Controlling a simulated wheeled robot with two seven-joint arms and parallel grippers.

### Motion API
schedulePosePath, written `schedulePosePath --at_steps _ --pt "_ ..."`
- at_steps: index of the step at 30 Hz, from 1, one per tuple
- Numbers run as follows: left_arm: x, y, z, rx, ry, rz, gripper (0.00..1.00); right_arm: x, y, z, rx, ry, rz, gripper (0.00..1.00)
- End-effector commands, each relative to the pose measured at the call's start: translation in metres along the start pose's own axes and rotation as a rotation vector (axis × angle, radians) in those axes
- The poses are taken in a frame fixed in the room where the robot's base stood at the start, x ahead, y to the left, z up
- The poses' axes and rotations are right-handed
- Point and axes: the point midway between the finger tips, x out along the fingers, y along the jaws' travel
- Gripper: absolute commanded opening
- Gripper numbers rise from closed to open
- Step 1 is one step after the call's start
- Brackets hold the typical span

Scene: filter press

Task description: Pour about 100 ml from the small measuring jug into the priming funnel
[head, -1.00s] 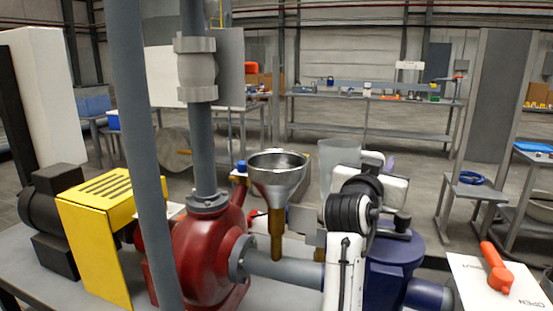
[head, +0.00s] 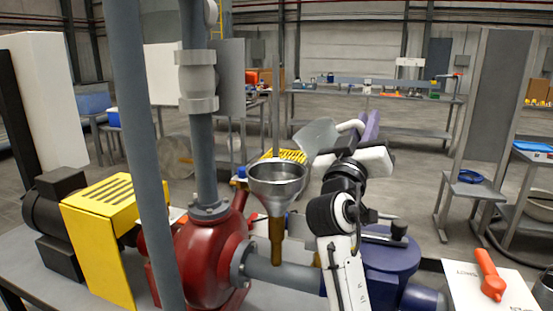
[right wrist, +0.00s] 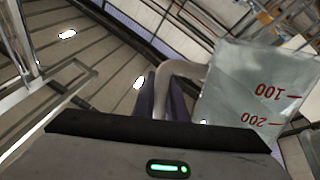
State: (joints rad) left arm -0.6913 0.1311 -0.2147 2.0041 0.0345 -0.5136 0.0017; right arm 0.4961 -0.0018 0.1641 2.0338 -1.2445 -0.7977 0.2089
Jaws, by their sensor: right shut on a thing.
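The small measuring jug (head: 317,138) is translucent grey and tilted to the left, its mouth end above and slightly right of the funnel in the head view. In the right wrist view the jug (right wrist: 250,88) shows red 100 and 200 marks; I cannot make out its liquid level or any stream. My right gripper (head: 368,128), with purple fingers, is shut on the jug's pale handle (right wrist: 180,72). The priming funnel (head: 277,184) is a steel cone, upright on a brass stem over the grey pipe. My left gripper is not in view.
The red pump (head: 205,255) and its upright pipe (head: 204,150) stand left of the funnel. A grey post (head: 140,150) crosses the near left. A yellow guard (head: 98,250) is further left. An orange-red handle (head: 490,274) lies on a white plate at right.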

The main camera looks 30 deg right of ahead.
Motion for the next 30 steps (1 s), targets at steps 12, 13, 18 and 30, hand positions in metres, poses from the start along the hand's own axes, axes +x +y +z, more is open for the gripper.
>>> schedulePosePath --at_steps 12,13,18,30 --pt "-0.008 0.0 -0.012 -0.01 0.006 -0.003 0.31 -0.005 -0.006 -0.038 -0.18 0.18 -0.003 0.0" --pt "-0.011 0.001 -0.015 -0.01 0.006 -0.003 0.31 -0.004 -0.004 -0.043 -0.191 0.193 -0.003 0.0" --pt "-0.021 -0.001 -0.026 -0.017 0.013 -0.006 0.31 -0.003 -0.004 -0.058 -0.261 0.262 -0.004 0.0" --pt "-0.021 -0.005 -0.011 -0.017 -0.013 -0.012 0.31 -0.007 -0.009 -0.062 -0.317 0.32 -0.004 0.0"
